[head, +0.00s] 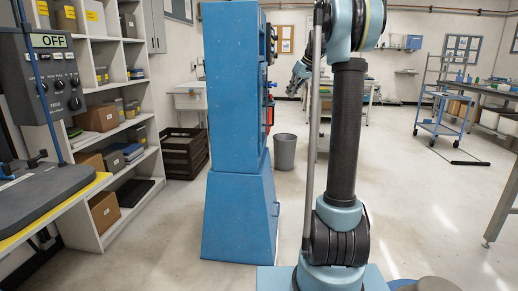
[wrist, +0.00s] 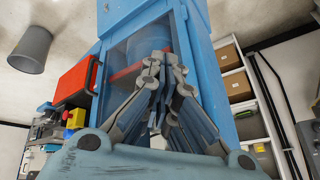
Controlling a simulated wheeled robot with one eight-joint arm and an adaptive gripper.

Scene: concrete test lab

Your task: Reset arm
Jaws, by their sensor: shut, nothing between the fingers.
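My arm stands upright on the right of centre in the head view. It has a dark column and pale blue-grey joints, and its upper end is cut off by the top edge. My gripper (head: 300,72) shows small in that view, just right of the tall blue cabinet (head: 233,90). In the wrist view my gripper (wrist: 163,58) has its fingers together and empty. Behind them is the blue cabinet (wrist: 197,15) with an open or glazed front. I cannot tell how far the fingertips are from it.
White shelves (head: 98,140) with boxes stand at the left, beside a control box (head: 55,80) reading OFF. A grey bin (head: 284,152) stands on the floor behind the cabinet. A blue cart (head: 440,115) is at the right. The floor between my arm and the cart is open.

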